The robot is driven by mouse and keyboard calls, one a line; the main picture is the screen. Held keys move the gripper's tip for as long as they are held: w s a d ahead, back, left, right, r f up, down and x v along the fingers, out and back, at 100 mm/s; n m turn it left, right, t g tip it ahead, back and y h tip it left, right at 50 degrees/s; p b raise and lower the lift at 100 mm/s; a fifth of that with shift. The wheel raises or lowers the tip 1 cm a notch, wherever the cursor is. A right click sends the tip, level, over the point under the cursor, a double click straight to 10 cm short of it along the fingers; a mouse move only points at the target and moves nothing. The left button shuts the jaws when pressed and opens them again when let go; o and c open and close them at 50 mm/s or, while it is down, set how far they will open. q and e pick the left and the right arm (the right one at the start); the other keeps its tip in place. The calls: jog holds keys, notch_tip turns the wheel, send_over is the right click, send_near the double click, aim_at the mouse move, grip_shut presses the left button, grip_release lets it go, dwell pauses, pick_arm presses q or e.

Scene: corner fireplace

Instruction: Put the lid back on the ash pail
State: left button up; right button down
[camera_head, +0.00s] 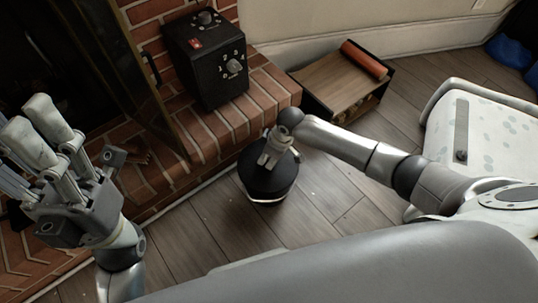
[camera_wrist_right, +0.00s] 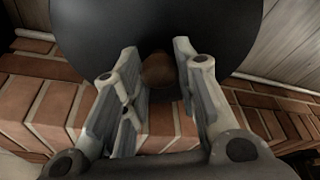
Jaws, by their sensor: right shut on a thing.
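The dark round lid (camera_wrist_right: 100,25) fills the top of the right wrist view, with a brown knob (camera_wrist_right: 158,72) at its middle. My right gripper (camera_wrist_right: 158,85) is shut on this knob, one finger on each side. In the head view my right gripper (camera_head: 272,158) points down onto the dark round lid and pail shape (camera_head: 268,186) on the floor beside the brick hearth. A pale edge shows at its bottom. Lid and pail blend together, so I cannot tell whether the lid is seated or just above the rim. My left gripper (camera_head: 32,130) is empty, its fingers apart, over the hearth at the left.
A black box with dials (camera_head: 208,62) stands on the brick hearth (camera_head: 190,120), close behind the pail. A wooden box (camera_head: 335,85) with a reddish roll (camera_head: 364,58) lies farther right. A pale patterned cushioned piece (camera_head: 490,130) is at the right. Wood floor (camera_head: 325,190) is clear right of the pail.

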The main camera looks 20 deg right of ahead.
jog(key=c, duration=1.6)
grip_release()
jog(key=o, duration=0.5)
jog(key=shift+o, duration=0.2)
jog(key=o, duration=0.5)
